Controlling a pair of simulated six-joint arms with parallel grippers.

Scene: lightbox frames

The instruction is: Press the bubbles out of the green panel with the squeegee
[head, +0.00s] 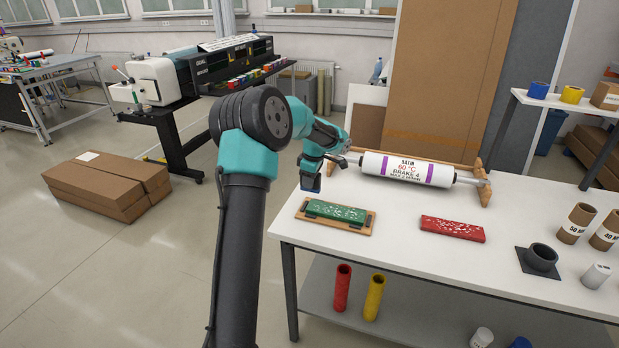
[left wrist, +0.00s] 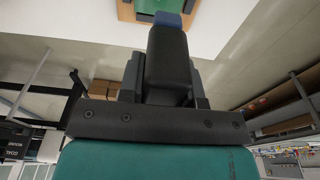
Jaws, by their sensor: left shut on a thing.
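The green panel (head: 336,211) lies flat in a wooden holder (head: 303,217) near the left edge of the white table. Its top has several pale marks that look like bubbles. My left gripper (head: 311,167) is shut on the squeegee (head: 310,184), whose blue end points down above the table, to the upper left of the panel. The squeegee appears apart from the panel. In the left wrist view the squeegee (left wrist: 168,55) shows a dark body and a blue tip, with part of the green panel (left wrist: 152,7) beyond it. My right gripper is out of view.
A red panel (head: 453,229) with pale marks lies to the right on the white table (head: 400,265). A white roll (head: 407,169) on a wooden stand is behind. A black ring holder (head: 541,259) and cardboard tubes (head: 577,223) are at the right.

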